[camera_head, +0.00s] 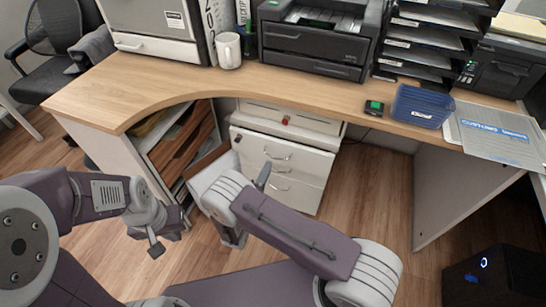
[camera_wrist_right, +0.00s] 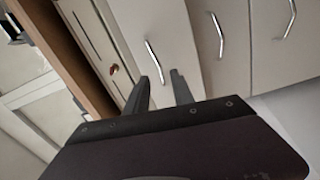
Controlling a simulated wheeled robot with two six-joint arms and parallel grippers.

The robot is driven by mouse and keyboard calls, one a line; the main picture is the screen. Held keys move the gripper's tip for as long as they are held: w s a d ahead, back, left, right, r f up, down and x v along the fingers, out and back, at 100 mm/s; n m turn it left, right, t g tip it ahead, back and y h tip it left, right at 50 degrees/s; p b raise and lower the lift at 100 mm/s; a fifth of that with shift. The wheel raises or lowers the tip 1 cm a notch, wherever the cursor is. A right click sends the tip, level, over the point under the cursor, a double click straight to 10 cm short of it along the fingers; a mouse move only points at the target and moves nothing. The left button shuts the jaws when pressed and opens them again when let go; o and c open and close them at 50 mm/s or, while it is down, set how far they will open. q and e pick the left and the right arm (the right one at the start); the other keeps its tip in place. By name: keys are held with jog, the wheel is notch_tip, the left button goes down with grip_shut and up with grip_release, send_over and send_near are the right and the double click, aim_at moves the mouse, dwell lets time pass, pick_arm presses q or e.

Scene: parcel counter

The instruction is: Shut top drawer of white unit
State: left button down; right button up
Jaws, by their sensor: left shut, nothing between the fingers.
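The white drawer unit (camera_head: 312,165) stands under the desk with several handled fronts. Its top drawer front (camera_head: 250,143) has a silver handle, and it also shows in the right wrist view (camera_wrist_right: 135,30). Above it a paler panel with a red lock sits further back; how far the drawer stands out is hard to tell. My right gripper (camera_head: 263,177) is in front of the unit, partly hidden by its wrist. In the right wrist view its fingers (camera_wrist_right: 160,80) are apart and empty, near the lower end of the top handle. My left gripper (camera_head: 154,250) is shut and empty at the left.
The desk top (camera_head: 190,88) overhangs the unit, with a mug (camera_head: 228,50), a printer (camera_head: 315,40) and a blue tray (camera_head: 420,105) on it. An open-fronted shelf (camera_head: 182,140) stands left of the unit. Floor (camera_head: 370,190) is clear to its right.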

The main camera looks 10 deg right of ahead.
aim_at(273, 157)
jog(key=b+x, duration=0.1)
jog(key=x, duration=0.6)
jog(key=shift+b, duration=0.4)
grip_shut()
jog(key=shift+d, duration=0.1)
dwell(0.7)
